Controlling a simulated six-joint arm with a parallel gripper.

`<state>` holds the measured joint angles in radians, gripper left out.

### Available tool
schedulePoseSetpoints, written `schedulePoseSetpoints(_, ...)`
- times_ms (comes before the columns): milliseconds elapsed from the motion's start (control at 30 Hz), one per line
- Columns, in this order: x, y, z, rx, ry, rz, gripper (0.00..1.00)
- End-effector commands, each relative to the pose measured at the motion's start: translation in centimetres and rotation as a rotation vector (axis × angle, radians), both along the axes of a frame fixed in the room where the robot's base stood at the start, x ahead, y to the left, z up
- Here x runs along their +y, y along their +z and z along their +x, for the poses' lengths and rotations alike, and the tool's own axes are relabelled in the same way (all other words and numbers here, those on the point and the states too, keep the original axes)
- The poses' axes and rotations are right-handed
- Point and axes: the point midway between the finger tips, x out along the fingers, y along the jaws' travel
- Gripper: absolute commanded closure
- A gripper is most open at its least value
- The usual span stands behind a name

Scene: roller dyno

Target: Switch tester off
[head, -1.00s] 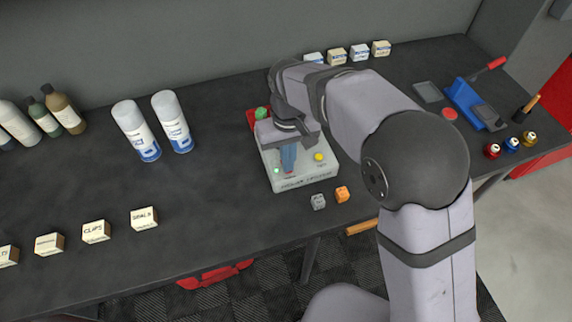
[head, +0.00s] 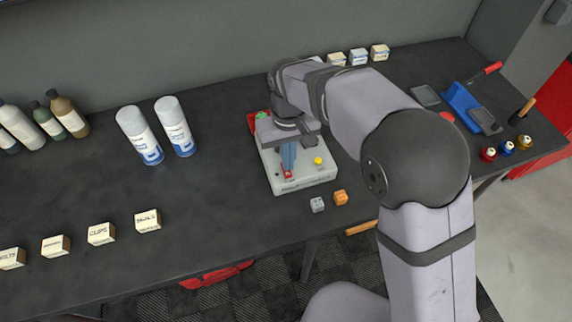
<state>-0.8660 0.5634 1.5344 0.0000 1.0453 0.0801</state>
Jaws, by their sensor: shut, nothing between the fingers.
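The tester is a pale grey box (head: 313,178) on the dark bench, with a yellow button (head: 318,161) on its top right and lettering on its front. A small red part (head: 287,174), which looks like a switch, shows on its top near the front. My gripper (head: 288,167) points down over the box with its blue fingers shut and empty. The fingertips are at the red part; I cannot tell whether they touch it. The gripper and wrist hide the back middle of the box top.
A red item (head: 252,123) with a green top sits behind the box. Grey (head: 318,205) and orange (head: 341,198) cubes lie in front. Two spray cans (head: 140,136) stand left, and labelled blocks (head: 101,234) line the front left. A blue device (head: 470,104) is at right.

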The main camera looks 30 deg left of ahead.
Motion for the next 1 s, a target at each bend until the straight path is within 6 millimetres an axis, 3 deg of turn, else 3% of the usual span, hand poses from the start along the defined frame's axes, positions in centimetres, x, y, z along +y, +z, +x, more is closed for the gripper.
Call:
schedulePoseSetpoints(500, 0.0, 3.9, 0.0, -0.001, 0.0, 0.001, 1.0)
schedulePoseSetpoints(1000, 0.0, 4.0, 0.0, -0.001, 0.0, 0.001, 1.0)
